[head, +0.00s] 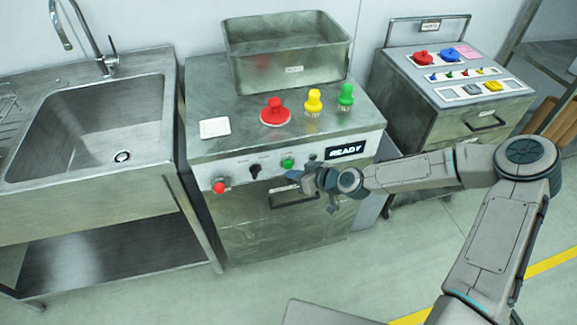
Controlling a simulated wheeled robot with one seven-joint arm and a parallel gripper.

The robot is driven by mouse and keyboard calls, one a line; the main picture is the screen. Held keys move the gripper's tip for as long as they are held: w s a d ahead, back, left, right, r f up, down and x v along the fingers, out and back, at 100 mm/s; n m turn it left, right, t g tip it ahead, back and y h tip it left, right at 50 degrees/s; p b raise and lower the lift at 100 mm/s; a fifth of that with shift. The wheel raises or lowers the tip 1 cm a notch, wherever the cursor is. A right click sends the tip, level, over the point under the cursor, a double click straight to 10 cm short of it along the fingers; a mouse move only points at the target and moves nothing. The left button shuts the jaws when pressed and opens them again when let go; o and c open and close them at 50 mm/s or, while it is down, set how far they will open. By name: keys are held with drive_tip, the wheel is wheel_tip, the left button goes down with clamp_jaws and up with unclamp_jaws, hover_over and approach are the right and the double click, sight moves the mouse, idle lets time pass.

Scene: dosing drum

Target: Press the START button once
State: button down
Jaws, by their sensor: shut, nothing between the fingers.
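The front panel of the steel cabinet carries a green button (287,163), with small labels above the controls that are too small to read, so I cannot confirm which says START. To its left are a black knob (255,171) and a red button (220,187). A black display (347,150) at the panel's right reads READY. My gripper (292,175) is shut and empty in front of the panel, just below and right of the green button. Whether it touches the panel cannot be told. My wrist hides part of the panel's lower right.
A handle (295,196) sits below the panel, partly behind my gripper. Red (274,111), yellow (313,102) and green (345,96) knobbed pieces, a white square (215,127) and a steel bin (290,55) are on top. A sink (95,125) stands left, another console (455,80) right.

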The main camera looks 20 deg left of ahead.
drive_tip(key=shift+w, duration=0.1)
idle(0.7)
drive_tip(key=shift+w+a+b, duration=0.2)
drive_tip(key=shift+w+b, duration=0.05)
drive_tip(key=shift+b, duration=0.1)
drive_tip(key=shift+w+a, duration=0.25)
drive_tip(key=shift+w, duration=0.25)
idle(0.9)
drive_tip(key=shift+s+d+b, duration=0.35)
drive_tip(key=shift+s+d, duration=0.1)
drive_tip(key=shift+s, duration=0.35)
drive_tip(key=shift+s+d, duration=0.45)
drive_tip(key=shift+s, duration=0.25)
drive_tip(key=shift+s+d, duration=0.45)
drive_tip(key=shift+s, duration=0.3)
drive_tip(key=shift+s+d, duration=0.45)
drive_tip(key=shift+s, duration=0.25)
